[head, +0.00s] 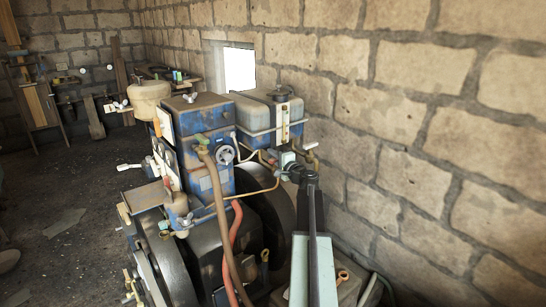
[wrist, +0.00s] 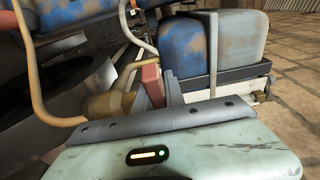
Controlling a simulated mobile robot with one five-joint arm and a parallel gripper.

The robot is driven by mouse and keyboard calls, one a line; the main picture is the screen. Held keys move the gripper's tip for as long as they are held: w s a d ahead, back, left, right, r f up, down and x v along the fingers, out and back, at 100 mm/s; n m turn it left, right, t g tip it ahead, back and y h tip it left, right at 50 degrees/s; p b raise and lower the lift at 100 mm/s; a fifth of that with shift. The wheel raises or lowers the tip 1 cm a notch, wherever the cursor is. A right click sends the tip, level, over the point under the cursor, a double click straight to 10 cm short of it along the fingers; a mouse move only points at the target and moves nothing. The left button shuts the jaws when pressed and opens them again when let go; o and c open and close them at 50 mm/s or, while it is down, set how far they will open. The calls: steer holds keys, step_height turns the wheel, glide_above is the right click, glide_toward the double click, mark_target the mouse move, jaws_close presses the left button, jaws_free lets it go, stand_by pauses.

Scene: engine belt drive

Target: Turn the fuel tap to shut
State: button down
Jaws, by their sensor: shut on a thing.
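The fuel tap shows in the wrist view as a brass body (wrist: 108,104) with pipes running from it and a red lever (wrist: 152,84) beside it. My gripper (head: 289,163) is at the tap, below the right end of the fuel tank in the head view. It is shut on the tap's lever.
The blue fuel tank (head: 258,120) stands above the tap, with a strap (wrist: 213,55) down its front. The blue engine (head: 205,120), thin fuel pipes and a dark flywheel (head: 283,205) crowd the left. A stone wall (head: 420,130) stands close on the right.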

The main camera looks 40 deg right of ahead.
steer(key=shift+s+m+g+h, duration=0.1)
steer(key=shift+m+g+h, duration=0.2)
steer(key=shift+m+h, duration=0.45)
steer(key=shift+s+d+m+g+h, duration=0.1)
steer(key=shift+d+m+g+h, duration=0.3)
steer(key=shift+h, duration=0.5)
steer(key=shift+s+d+m+g+h, duration=0.1)
steer(key=shift+m+g+h, duration=0.2)
steer(key=shift+m+h, duration=0.4)
steer(key=c, duration=1.4)
jaws_free()
steer(key=shift+w, duration=0.1)
steer(key=shift+a, duration=0.1)
steer(key=v, duration=0.7)
steer(key=shift+s+a, duration=0.2)
steer(key=shift+s, duration=0.15)
steer(key=shift+f, duration=0.1)
